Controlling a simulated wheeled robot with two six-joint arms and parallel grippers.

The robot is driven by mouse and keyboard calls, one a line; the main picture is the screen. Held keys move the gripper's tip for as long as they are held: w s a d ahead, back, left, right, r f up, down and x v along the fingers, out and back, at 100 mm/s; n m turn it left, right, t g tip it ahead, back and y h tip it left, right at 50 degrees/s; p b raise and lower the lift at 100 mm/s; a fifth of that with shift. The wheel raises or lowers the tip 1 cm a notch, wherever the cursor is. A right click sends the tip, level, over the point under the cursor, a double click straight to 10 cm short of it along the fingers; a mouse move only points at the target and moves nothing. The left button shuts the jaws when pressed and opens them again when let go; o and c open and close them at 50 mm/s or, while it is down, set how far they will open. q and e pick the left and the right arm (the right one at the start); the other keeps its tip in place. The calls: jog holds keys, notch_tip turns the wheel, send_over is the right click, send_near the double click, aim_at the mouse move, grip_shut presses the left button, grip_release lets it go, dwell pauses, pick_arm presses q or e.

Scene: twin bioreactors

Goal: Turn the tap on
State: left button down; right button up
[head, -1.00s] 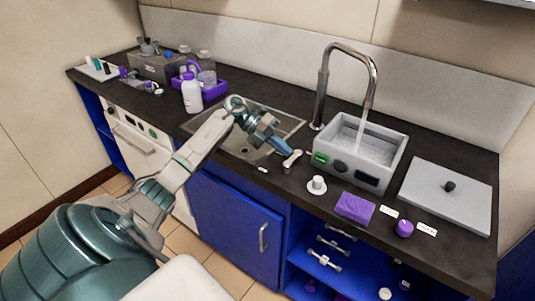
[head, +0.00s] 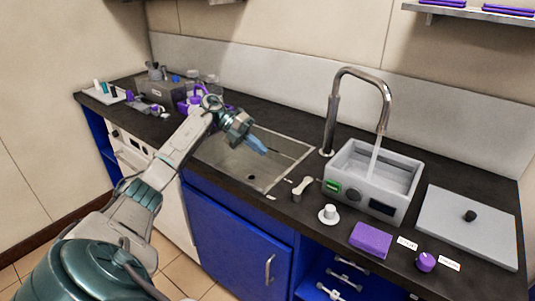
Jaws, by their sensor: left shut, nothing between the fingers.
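The chrome tap (head: 335,110) stands behind the counter's edge of the sink, and its curved spout hangs over a grey water bath (head: 402,203). A thin stream of water (head: 374,160) runs from the spout into the bath. A pale lever (head: 302,187), which looks like the tap's handle, stands on the counter left of the bath. My left gripper (head: 262,149) is shut and empty above the sink (head: 265,180), up and left of the lever and apart from it. My right gripper is not in view.
A white cup-like piece (head: 328,213), purple block (head: 371,240) and purple knob (head: 425,262) sit along the front. A grey lid (head: 468,225) lies at right. A purple tray (head: 188,104) with bottles is behind my left arm.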

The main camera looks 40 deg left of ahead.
pick_arm(q)
jog(key=w+d+r+n+g+y+p, duration=0.1)
jog(key=d+r+n+g+y+p, duration=0.2)
jog(key=d+n+p, duration=0.55)
notch_tip(320, 180, up, 2)
jog(key=n+y+p, duration=0.5)
jog(key=n+p, duration=0.2)
jog(key=p, duration=0.1)
send_over(307, 182)
jog(key=a, duration=0.2)
jog(key=b+x, duration=0.4)
jog(key=x, duration=0.1)
jog(key=shift+s+d+f, duration=0.1)
jog(key=shift+s+d, duration=0.05)
jog(key=shift+d, duration=0.1)
jog(key=p+x, duration=0.1)
jog(key=x, duration=0.2)
jog(key=shift+d+p, duration=0.2)
jog(key=shift+p, duration=0.15)
jog(key=shift+d+f, duration=0.15)
jog(key=shift+f, duration=0.35)
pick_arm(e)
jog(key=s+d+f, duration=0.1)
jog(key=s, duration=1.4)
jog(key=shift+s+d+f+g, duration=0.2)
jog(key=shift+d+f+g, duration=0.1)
